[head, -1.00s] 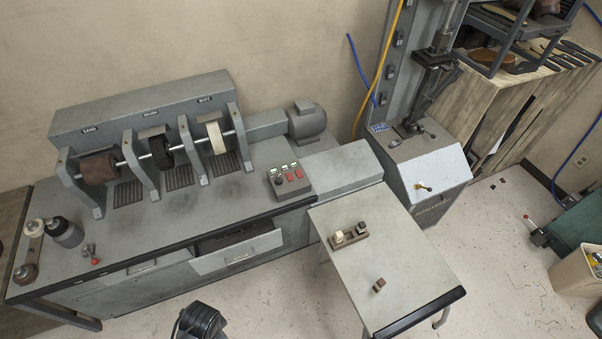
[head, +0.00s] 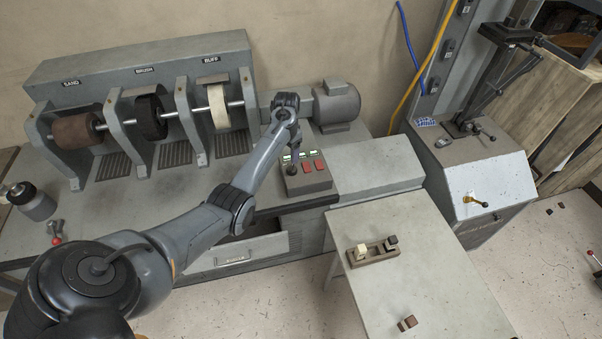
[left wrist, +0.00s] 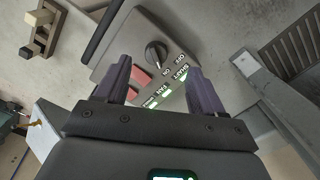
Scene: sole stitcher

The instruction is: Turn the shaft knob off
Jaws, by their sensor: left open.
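The shaft knob (left wrist: 155,53) is a round black dial on the grey control box (head: 317,184). In the left wrist view, OFF and ON labels and the word SHAFT are printed beside it, with a green light by SHAFT. My left gripper (left wrist: 162,82) is open and empty. Its two dark fingers are over the box, with the knob showing beyond and between them, apart from both. In the head view, the left gripper (head: 295,150) reaches down over the box's left part. My right gripper is not in view.
Red buttons (head: 318,164) sit beside the knob. The grinding bench with sand, brush and buff wheels (head: 219,110) stands behind left, with a motor (head: 336,103) behind the box. An open drawer (head: 240,256) and a side table (head: 420,272) are in front.

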